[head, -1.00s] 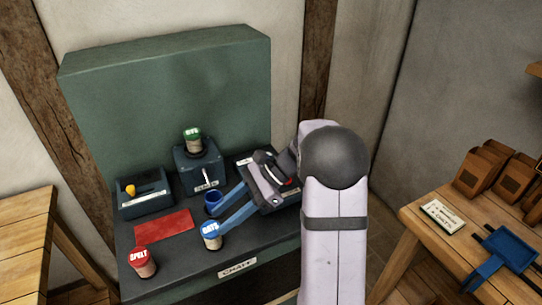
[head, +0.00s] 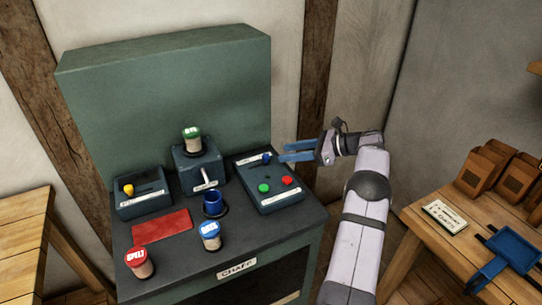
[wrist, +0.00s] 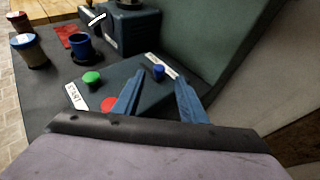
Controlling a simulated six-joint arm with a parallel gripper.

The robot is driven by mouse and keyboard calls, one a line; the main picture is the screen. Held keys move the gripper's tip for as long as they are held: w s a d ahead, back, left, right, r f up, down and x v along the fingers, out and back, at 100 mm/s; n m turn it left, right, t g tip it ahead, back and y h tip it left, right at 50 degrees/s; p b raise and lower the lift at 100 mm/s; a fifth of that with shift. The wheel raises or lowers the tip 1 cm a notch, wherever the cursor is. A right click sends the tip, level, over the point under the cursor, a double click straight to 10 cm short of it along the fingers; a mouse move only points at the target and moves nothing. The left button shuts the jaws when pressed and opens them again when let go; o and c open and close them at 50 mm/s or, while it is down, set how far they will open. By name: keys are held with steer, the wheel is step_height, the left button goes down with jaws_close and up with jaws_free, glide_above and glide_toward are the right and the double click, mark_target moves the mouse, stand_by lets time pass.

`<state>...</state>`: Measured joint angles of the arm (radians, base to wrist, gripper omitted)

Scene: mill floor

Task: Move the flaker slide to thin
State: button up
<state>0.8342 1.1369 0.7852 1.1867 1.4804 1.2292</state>
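A dark box on the left of the bench (head: 143,206) has a yellow knob (head: 128,190) at the left end of its slot, above a white label. A dark box on the right (head: 275,202) has a blue knob (head: 266,158) at its back, with a green button (head: 264,188) and a red button (head: 287,181) in front. I cannot tell from the labels which knob is the flaker slide. My gripper (head: 284,152) is open and empty, just right of the blue knob. In the wrist view the blue knob (wrist: 158,72) appears between and beyond the fingertips (wrist: 158,84).
The middle box (head: 197,172) has a lever in front and a green-lidded jar (head: 192,140) on top. A blue cup (head: 213,203), a blue-lidded oats jar (head: 210,238), a red-lidded spelt jar (head: 139,262) and a red cloth (head: 162,226) stand or lie in front.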

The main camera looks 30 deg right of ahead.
mark_target(267, 155)
steer(key=shift+p+x, duration=1.2)
steer(key=shift+x, duration=2.45)
steer(key=shift+c, duration=0.6)
jaws_close()
